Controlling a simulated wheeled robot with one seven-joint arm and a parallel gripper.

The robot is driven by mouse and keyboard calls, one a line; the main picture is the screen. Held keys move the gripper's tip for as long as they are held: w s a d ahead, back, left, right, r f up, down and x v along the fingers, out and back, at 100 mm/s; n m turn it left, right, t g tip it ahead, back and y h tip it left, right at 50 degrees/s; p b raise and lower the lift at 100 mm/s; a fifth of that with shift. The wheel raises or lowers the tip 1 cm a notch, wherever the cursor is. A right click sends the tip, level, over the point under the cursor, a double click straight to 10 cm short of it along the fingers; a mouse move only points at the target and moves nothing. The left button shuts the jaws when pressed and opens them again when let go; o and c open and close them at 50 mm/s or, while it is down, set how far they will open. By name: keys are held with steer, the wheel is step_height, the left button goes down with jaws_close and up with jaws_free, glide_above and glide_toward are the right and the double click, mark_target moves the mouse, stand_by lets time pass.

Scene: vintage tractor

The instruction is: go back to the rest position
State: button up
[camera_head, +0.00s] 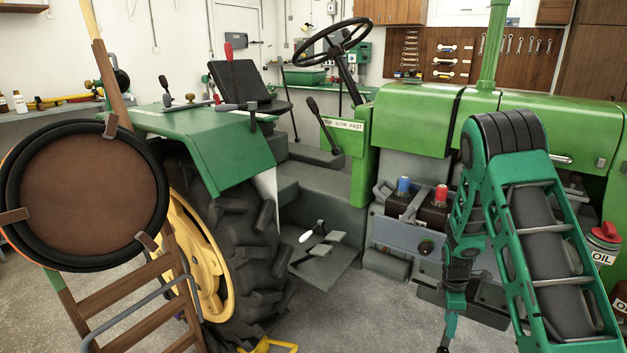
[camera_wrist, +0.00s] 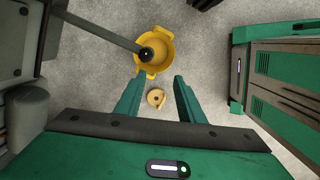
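My green arm bends down in front of the tractor in the head view. My gripper (camera_head: 444,340) hangs from it at the bottom edge, pointing down, beside the tractor's grey side. In the wrist view my gripper (camera_wrist: 157,88) shows two green fingers spread wide, with nothing held between them. Below, on the floor, a small yellow round piece (camera_wrist: 157,99) shows in the gap between the fingers. A larger yellow bowl-like container (camera_wrist: 166,62) lies just beyond the fingertips. A grey lever with a black knob (camera_wrist: 147,53) passes over it.
The green tractor (camera_head: 415,110) fills the middle, with red and blue caps (camera_head: 441,193) close left of my arm. A red-lidded oil can (camera_head: 604,240) stands at right. A green cabinet-like thing (camera_wrist: 285,85) is right in the wrist view. A round brown-and-black object (camera_head: 88,195) is at left.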

steer(key=s+d+r+m, duration=0.1)
steer(key=s+r+m, duration=0.5)
steer(key=r, duration=0.5)
steer(key=s+d+r+m, duration=0.2)
steer(key=s+r+m, duration=0.2)
steer(key=s+r, duration=0.55)
steer(key=s+a+r+m, duration=0.1)
steer(key=s+r+m, duration=0.4)
steer(key=s, duration=0.5)
steer(key=s+a+r+m+y, duration=0.1)
steer(key=s+a+r+m, duration=0.1)
steer(key=s+r+m, duration=0.4)
steer(key=s, duration=0.5)
steer(key=shift+a+y, duration=0.2)
steer(key=shift+y, duration=0.1)
